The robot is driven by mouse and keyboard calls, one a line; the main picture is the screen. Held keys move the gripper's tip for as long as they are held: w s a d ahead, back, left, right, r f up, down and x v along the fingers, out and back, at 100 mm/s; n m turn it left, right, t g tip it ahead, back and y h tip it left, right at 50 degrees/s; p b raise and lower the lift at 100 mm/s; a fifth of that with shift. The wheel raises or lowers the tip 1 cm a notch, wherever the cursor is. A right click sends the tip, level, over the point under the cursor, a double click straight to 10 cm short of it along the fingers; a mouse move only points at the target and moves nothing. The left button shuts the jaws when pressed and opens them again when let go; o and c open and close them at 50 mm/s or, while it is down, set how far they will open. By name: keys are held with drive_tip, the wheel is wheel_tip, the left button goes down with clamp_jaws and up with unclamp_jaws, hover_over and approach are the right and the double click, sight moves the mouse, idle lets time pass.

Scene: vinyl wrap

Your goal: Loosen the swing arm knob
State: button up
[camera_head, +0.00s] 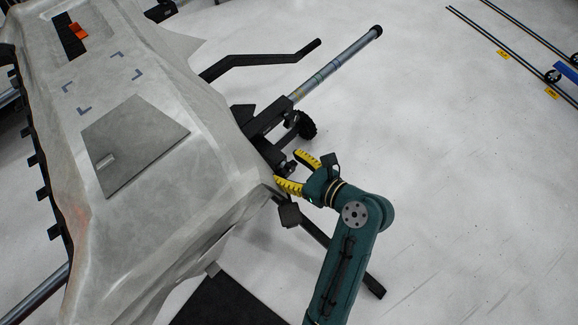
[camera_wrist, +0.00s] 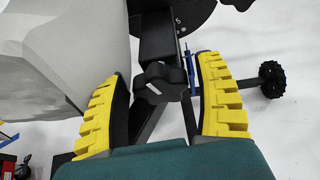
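A black lobed knob (camera_wrist: 155,83) with a small white mark shows in the wrist view on a dark metal arm (camera_wrist: 158,35). My gripper (camera_wrist: 161,70) has its two yellow ribbed fingers wide apart, one on each side of this knob, with visible gaps. I cannot tell how deep the knob sits between them. A second black, toothed knob (camera_wrist: 272,79) is farther right, outside the fingers; it also shows in the head view (camera_head: 306,125). In the head view my gripper (camera_head: 288,169) is open beside the black bracket (camera_head: 266,118), and the nearer knob is hard to make out.
A large grey wrapped panel (camera_head: 150,215) lies close to the left of my gripper. A grey tube (camera_head: 340,62) and a bent black bar (camera_head: 255,60) extend up and right from the bracket. A black leg (camera_head: 345,258) runs below my gripper.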

drive_tip(key=c, duration=0.9)
drive_tip(key=r+p, duration=0.1)
drive_tip(key=p, duration=0.3)
drive_tip(key=n+p, duration=0.1)
drive_tip(key=p, duration=0.2)
drive_tip(key=shift+t+p, duration=0.3)
drive_tip(key=shift+p, duration=0.1)
drive_tip(key=n+p, duration=0.1)
drive_tip(key=p, duration=0.1)
drive_tip(key=shift+s+a+f+h+p, duration=0.1)
drive_tip(key=shift+h+p, duration=0.25)
drive_tip(key=shift+h, duration=0.05)
drive_tip(key=shift+c, duration=0.2)
drive_tip(key=shift+f+n+t+h+p, duration=0.3)
drive_tip(key=shift+f+n+t, duration=0.05)
drive_tip(key=shift+n+t, duration=0.25)
drive_tip(key=o, duration=1.2)
drive_tip(key=v, duration=1.2)
